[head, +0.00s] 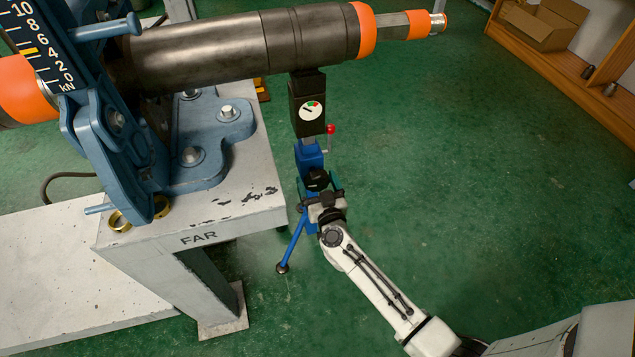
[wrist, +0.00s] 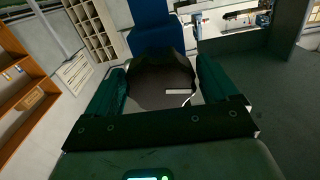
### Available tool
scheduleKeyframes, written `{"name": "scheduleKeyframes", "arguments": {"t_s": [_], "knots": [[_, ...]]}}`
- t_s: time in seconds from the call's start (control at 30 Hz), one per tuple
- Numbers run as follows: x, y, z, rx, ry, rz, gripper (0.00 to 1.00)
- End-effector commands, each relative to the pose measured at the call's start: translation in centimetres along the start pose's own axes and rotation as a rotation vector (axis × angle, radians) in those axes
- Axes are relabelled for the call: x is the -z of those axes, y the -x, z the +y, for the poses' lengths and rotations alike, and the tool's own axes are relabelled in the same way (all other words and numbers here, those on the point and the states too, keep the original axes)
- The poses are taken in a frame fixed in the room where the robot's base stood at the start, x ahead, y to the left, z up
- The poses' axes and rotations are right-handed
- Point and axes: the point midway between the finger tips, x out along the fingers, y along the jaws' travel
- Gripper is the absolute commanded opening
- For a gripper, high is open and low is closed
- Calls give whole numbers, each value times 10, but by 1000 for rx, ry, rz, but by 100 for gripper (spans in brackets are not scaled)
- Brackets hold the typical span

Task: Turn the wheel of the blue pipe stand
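The blue pipe stand (head: 309,158) stands on the floor beside the bench end, under the pipe. Its dark round wheel (head: 317,180) faces my gripper (head: 319,186). In the wrist view the wheel (wrist: 160,82) fills most of the space between my two green fingers (wrist: 160,75), with a pale mark low on its face. One finger is on each side of the wheel. The fingers look spread, with thin gaps beside the wheel; whether either touches it is unclear. The blue column of the stand (wrist: 155,28) rises behind the wheel.
The stand carries a black head with a dial (head: 311,110) and a red-knobbed lever (head: 330,130). A blue leg (head: 292,245) reaches the floor at left. The grey pipe (head: 210,48) runs above; the FAR bench (head: 150,228) is close at left. Green floor at right is clear.

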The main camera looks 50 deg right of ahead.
Motion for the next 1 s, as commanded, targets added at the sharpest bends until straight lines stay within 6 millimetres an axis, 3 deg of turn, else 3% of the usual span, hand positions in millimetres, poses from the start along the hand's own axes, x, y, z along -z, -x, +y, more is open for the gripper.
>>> {"name": "scheduleKeyframes", "arguments": {"t_s": [0.43,1.0], "knots": [[0,0,0,0,0,0,44],[0,0,0,1,-91,-2,43]]}}
